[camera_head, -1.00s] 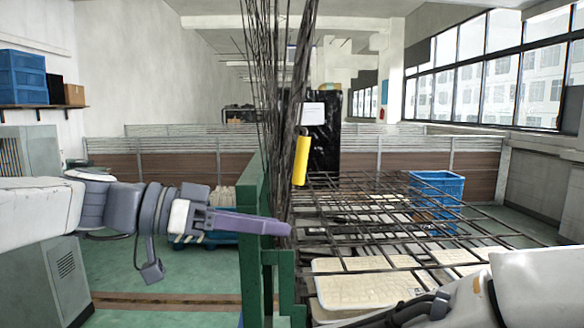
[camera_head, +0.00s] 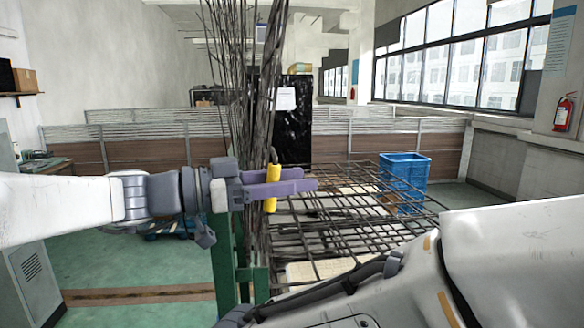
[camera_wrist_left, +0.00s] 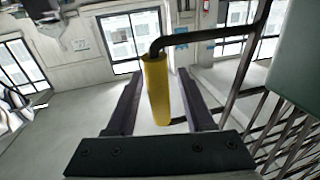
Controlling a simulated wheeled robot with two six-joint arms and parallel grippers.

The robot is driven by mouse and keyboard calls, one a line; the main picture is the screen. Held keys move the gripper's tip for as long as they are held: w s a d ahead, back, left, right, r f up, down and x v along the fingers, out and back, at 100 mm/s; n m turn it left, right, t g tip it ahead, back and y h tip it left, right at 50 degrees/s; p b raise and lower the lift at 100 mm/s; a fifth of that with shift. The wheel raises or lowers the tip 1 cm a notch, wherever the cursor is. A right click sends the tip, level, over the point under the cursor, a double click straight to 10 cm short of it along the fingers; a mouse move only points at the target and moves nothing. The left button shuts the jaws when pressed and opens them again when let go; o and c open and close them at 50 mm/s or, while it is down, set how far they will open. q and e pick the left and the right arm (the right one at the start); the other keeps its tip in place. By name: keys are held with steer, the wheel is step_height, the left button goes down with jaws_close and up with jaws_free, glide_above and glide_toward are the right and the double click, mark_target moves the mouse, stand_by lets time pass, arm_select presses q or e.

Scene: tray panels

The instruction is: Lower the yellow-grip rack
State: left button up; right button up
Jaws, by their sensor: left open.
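The yellow grip (camera_head: 271,205) is an upright cylinder on a bent dark rod, beside a green post. The upright dark bars (camera_head: 238,75) rise above it, seen nearly edge-on, and look like the raised rack. My left gripper (camera_head: 309,184) is open, level with the grip, its fingers pointing right past it. In the left wrist view, the yellow grip (camera_wrist_left: 156,90) stands between the two open fingers, with gaps visible at both sides. The rod bends off its top to the right. My right arm crosses the lower right; its gripper is out of view.
A flat dark bar grid (camera_head: 345,225) lies right of the green post (camera_head: 222,260), with pale panels (camera_head: 318,270) under it. A blue crate (camera_head: 404,180) stands behind it. Green floor is open at the left.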

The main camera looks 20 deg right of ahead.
arm_select(q)
steer(key=shift+d, duration=0.1)
jaws_close()
stand_by(1.4)
